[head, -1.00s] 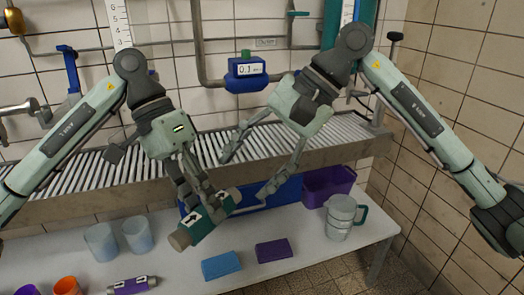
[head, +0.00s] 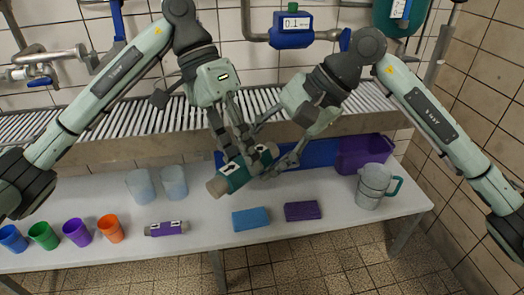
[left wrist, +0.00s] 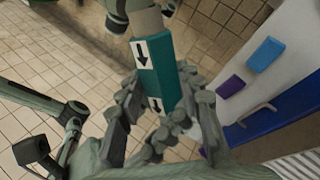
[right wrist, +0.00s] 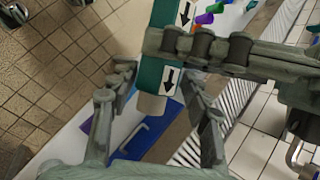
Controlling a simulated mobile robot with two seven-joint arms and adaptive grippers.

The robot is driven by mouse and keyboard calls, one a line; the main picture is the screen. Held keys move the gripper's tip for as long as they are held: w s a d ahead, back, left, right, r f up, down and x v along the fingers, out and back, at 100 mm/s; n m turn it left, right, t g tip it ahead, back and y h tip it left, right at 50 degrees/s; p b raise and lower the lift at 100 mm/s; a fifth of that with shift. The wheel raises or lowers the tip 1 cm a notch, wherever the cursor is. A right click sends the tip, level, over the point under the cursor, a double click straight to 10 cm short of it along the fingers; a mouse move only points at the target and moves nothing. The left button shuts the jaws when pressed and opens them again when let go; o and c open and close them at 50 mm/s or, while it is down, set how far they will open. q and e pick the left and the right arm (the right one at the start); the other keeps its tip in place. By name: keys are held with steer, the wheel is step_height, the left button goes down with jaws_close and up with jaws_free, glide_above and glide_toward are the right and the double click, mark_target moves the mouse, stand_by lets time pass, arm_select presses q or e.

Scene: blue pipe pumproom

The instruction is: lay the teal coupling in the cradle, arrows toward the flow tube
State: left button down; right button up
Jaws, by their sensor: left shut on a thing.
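The teal coupling (head: 237,176) has grey ends and white labels with black arrows. It is tilted above the table, and it also shows in the left wrist view (left wrist: 153,78) and right wrist view (right wrist: 151,76). My left gripper (head: 238,160) is shut on its middle. My right gripper (head: 272,168) is open at the coupling's right end. In the right wrist view its fingers (right wrist: 165,95) stand either side of that end with gaps, and the arrows point toward that end. I cannot make out the cradle or a flow tube.
A purple coupling (head: 166,228), several cups (head: 110,228), a blue sponge (head: 250,219), a purple sponge (head: 302,211) and a pitcher (head: 374,186) stand on the table. Blue (head: 320,153) and purple (head: 364,152) bins stand behind. A roller conveyor (head: 100,122) and a blue meter (head: 291,30) are beyond.

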steer(key=shift+r, duration=0.1)
steer(key=c, duration=1)
arm_select(q)
steer(key=c, duration=1.2)
jaws_free()
arm_select(e)
jaws_close()
arm_select(q)
steer(key=shift+o, duration=1.4)
